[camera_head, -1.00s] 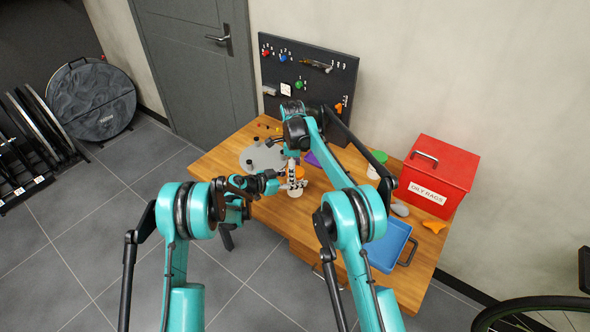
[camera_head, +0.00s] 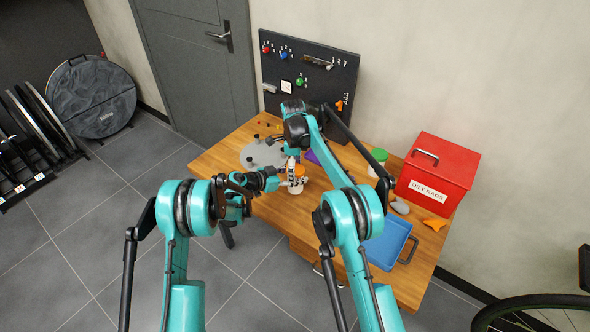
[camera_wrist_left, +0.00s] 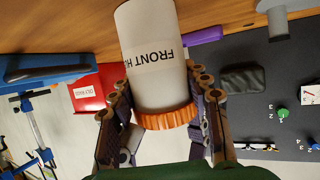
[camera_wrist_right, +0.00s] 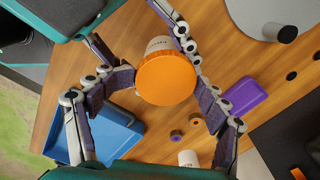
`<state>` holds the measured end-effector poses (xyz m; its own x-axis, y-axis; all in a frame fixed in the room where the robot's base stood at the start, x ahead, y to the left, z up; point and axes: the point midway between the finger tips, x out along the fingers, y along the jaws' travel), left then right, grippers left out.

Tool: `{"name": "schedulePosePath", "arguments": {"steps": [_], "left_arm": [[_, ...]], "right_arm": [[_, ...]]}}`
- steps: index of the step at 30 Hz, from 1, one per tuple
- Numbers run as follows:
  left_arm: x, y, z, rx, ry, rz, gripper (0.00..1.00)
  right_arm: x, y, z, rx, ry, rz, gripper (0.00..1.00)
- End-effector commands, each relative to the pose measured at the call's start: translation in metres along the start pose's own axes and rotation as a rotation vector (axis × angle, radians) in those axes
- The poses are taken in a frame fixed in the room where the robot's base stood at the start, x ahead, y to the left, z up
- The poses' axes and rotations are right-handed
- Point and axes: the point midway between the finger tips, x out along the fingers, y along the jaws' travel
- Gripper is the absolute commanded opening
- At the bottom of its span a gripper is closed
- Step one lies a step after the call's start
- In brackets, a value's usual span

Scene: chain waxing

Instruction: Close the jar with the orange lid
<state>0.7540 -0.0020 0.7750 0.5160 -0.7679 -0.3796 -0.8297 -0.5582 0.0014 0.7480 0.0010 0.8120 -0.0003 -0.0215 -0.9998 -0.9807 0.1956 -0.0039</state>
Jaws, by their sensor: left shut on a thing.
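My right gripper (camera_wrist_right: 163,90) is above the lid, fingers spread wide on either side. Whether the lid is fully tight cannot be told.
A blue tray (camera_head: 383,262) and a red oily-rags bin (camera_head: 455,165) stand at the right. A green-lidded jar (camera_head: 377,160) is behind. A grey round base (camera_wrist_right: 262,16), a purple block (camera_wrist_right: 246,97) and small rollers (camera_wrist_right: 177,136) lie near the jar. A dark pegboard (camera_head: 330,75) stands behind.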

Motion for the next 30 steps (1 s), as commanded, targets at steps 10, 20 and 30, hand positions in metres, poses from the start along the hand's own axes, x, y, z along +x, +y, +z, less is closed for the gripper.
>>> {"name": "schedulePosePath", "arguments": {"steps": [10, 20, 30], "left_arm": [[0.0, 0.0, 0.001, 0.001, -0.002, 0.001, 0.0], [0.0, 0.001, 0.001, 0.001, -0.003, 0.001, 0.0], [0.0, 0.001, 0.002, 0.002, -0.003, 0.001, 0.0]], "right_arm": [[-0.001, 0.0, 0.0, 0.001, 0.0, -0.001, 0.75], [-0.008, -0.001, -0.001, 0.001, 0.0, -0.002, 0.75], [-0.042, -0.001, -0.001, 0.001, 0.0, -0.002, 0.75]]}}
